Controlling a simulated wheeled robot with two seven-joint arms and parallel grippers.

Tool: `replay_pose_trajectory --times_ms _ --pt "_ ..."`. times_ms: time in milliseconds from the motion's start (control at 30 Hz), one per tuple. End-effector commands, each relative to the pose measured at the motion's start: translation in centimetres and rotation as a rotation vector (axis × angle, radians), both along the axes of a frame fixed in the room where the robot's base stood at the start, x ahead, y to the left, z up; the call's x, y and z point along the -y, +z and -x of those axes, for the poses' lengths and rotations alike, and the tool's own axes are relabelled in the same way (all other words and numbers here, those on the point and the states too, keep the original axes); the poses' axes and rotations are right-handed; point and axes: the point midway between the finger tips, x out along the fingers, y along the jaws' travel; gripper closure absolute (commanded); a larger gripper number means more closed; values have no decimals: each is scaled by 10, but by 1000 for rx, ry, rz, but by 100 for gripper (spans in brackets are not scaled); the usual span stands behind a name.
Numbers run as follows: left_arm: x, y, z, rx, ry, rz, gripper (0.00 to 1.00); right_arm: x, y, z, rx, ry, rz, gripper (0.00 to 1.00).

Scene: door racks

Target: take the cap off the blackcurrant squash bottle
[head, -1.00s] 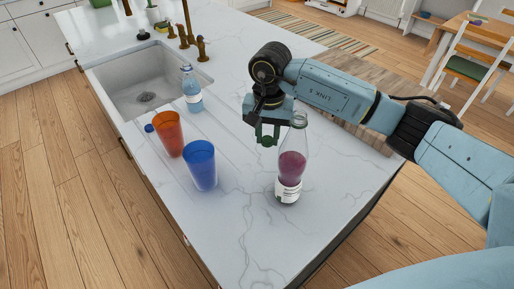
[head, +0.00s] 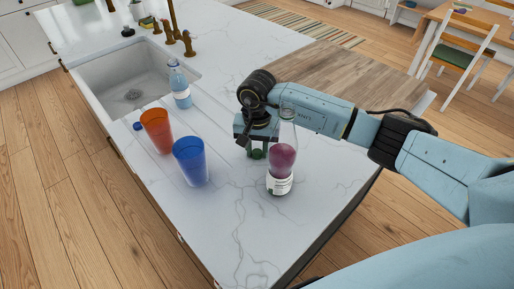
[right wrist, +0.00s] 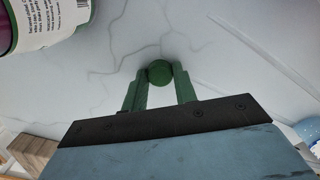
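The blackcurrant squash bottle (head: 282,158) stands upright on the white marble counter. It is clear, with purple drink and a white label, and its top shows no cap. Part of it shows at the upper left of the right wrist view (right wrist: 42,22). My right gripper (right wrist: 159,80) is shut on a round green cap (right wrist: 159,72). In the head view the cap (head: 257,154) is just left of the bottle, apart from it and low over the counter; I cannot tell whether it touches the counter. My left gripper is not in view.
A blue cup (head: 190,162) and an orange cup (head: 156,131) stand left of the bottle. A water bottle (head: 180,86) stands by the sink (head: 125,85). A wooden board (head: 350,75) lies behind my right arm. The front of the counter (head: 235,235) is clear.

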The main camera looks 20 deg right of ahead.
Motion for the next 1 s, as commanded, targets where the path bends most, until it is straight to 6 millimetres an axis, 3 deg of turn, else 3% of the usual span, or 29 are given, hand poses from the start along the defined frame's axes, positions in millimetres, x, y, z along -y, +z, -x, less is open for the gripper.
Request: replay_pose_trajectory --times_ms 167,533,1000 --pt "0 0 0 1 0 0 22 0 0 0 0 0 0 51" --pt "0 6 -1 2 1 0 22 0 5 1 -2 0 -1 51" --pt "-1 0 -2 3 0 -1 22 0 98 0 3 1 1 51"
